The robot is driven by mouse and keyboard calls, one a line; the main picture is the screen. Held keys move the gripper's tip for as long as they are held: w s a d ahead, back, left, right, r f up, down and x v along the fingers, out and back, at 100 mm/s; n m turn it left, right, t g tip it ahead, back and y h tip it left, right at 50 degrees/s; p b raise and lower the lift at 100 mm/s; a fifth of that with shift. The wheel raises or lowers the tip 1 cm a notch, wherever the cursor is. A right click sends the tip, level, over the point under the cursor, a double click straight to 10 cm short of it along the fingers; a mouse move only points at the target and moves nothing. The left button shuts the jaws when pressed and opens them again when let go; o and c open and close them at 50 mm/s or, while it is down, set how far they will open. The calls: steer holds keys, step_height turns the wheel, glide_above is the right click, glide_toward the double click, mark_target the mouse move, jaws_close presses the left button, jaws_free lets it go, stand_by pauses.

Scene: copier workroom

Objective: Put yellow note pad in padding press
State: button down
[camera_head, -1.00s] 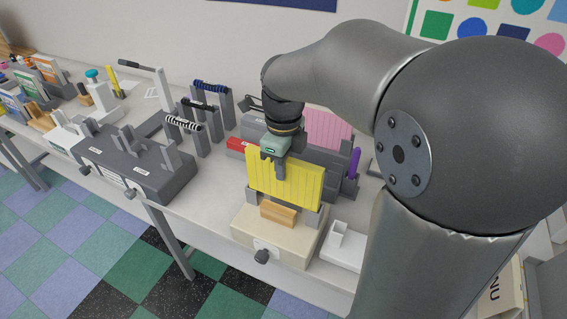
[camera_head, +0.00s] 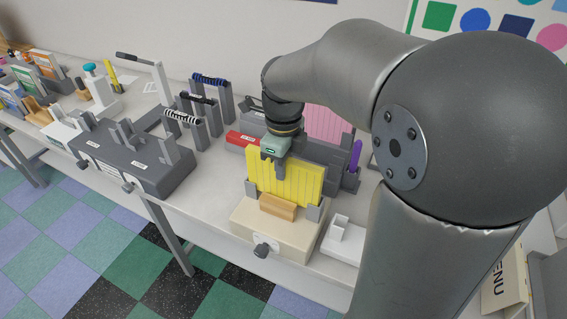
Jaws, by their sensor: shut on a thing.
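The yellow note pad (camera_head: 285,183) stands upright, and my gripper (camera_head: 276,166) is shut on its top edge. The pad is at the cream-coloured press (camera_head: 275,233), between its grey side posts and behind the tan wooden block (camera_head: 278,207) on its front. The pad's lower edge is hidden behind the block and posts, so I cannot tell whether it touches the bottom of the press. A dark knob (camera_head: 262,250) is on the press front.
A pink pad (camera_head: 329,122) stands in a grey holder behind. A red block (camera_head: 243,138) lies to the left. A white holder (camera_head: 344,242) stands right of the press. A dark grey fixture (camera_head: 135,160) and coil-topped posts (camera_head: 183,117) are further left.

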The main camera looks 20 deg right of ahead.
steer(key=shift+f+b, duration=1.1)
steer(key=shift+f, duration=0.55)
steer(key=c, duration=1.3)
jaws_free()
steer(key=shift+o, duration=0.2)
step_height(320, 180, up, 18)
steer(key=shift+f, duration=0.25)
steer(key=s+f+n, duration=0.8)
steer(key=f+n, duration=0.2)
steer(key=n, duration=0.3)
steer(key=s+f+n, duration=0.8)
steer(key=f+n, duration=0.3)
steer(key=n, duration=0.2)
steer(key=shift+s+a+n, duration=0.15)
steer(key=shift+s+n, duration=0.1)
steer(key=shift+n, duration=0.05)
